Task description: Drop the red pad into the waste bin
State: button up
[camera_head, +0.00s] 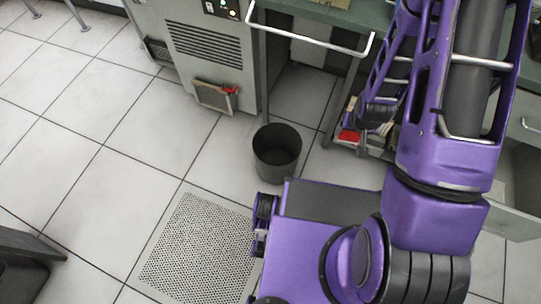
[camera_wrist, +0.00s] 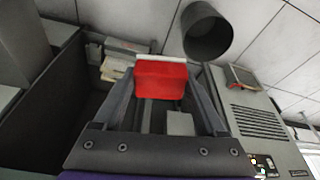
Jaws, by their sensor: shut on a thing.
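The red pad (camera_wrist: 160,82) is between the two fingers of my gripper (camera_wrist: 162,70) in the wrist view, and the gripper is shut on it. The pad also shows in the head view (camera_head: 348,136), just right of the bin and partly hidden by my arm. The dark grey waste bin (camera_head: 277,160) stands upright on the tiled floor, its mouth open upward. In the wrist view the bin (camera_wrist: 208,40) is above and right of the pad, apart from it.
A grey cabinet with a vent (camera_head: 205,50) stands behind the bin, with a tilted framed panel (camera_head: 214,97) low on its front. A desk with a metal rail (camera_head: 310,40) overhangs at the back. Papers lie on a shelf (camera_wrist: 122,52) beside the pad. Floor left of the bin is clear.

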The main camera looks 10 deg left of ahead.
aim_at(278, 163)
jog(key=i+j, duration=0.1)
jog(key=j, duration=0.3)
jog(key=i+j, duration=0.1)
jog(key=j, duration=0.3)
jog(key=i+j, duration=0.1)
jog(key=j, duration=0.3)
jog(key=i+j, duration=0.1)
jog(key=j, duration=0.3)
